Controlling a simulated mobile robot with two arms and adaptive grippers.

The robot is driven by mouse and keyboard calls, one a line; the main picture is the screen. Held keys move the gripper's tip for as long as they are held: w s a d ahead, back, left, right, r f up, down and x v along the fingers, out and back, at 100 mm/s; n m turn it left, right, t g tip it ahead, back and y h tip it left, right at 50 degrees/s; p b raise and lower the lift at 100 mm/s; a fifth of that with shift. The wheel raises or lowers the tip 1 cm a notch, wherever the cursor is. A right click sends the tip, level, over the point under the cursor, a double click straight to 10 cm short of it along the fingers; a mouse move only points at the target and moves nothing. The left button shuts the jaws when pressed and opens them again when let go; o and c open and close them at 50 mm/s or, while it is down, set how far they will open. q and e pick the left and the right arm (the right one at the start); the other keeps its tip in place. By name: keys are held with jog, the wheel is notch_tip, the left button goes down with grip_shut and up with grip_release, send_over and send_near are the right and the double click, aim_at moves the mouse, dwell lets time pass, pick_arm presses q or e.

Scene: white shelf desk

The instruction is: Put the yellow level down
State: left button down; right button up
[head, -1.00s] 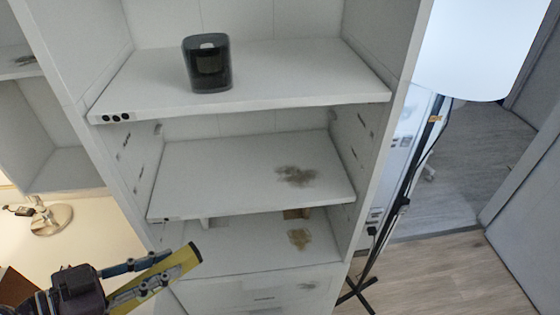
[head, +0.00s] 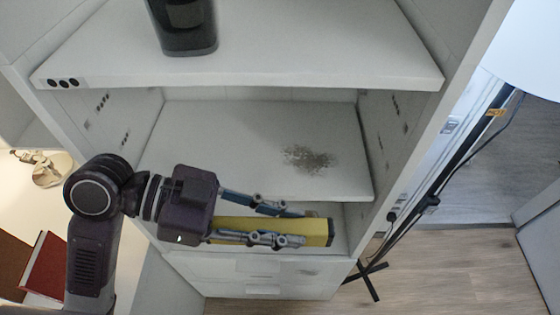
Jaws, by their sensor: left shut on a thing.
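The yellow level (head: 315,230) is a long yellow bar with a dark end cap, in the lower middle of the head view. My left gripper (head: 285,224) is shut on it, with one finger along each side. The level lies nearly level in the picture, its dark end pointing right. It is in front of the lower part of the white shelf unit, and I cannot tell whether it touches a shelf. Its left part is hidden by the gripper. My right gripper is not in view.
The middle shelf (head: 230,150) is bare except for a brown stain (head: 308,159). A dark container (head: 184,25) stands on the upper shelf (head: 290,62). A lamp stand (head: 440,170) is right of the unit. A red book-like object (head: 47,265) is at lower left.

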pick_arm(q)
jog(key=w+p, duration=0.2)
jog(key=w, duration=0.4)
jog(key=w+f+p, duration=0.1)
jog(key=w+p, duration=0.1)
jog(key=w, duration=0.3)
jog(key=w+f+p, duration=0.1)
jog(key=w+p, duration=0.1)
jog(key=w, duration=0.4)
jog(key=shift+w+f, duration=0.15)
jog(key=shift+w, duration=0.15)
notch_tip(320, 180, down, 4)
jog(key=shift+s+r+p, duration=0.1)
jog(key=shift+p, duration=0.85)
jog(key=shift+w+p, duration=0.2)
jog(key=shift+p, duration=0.1)
jog(key=shift+f, duration=0.5)
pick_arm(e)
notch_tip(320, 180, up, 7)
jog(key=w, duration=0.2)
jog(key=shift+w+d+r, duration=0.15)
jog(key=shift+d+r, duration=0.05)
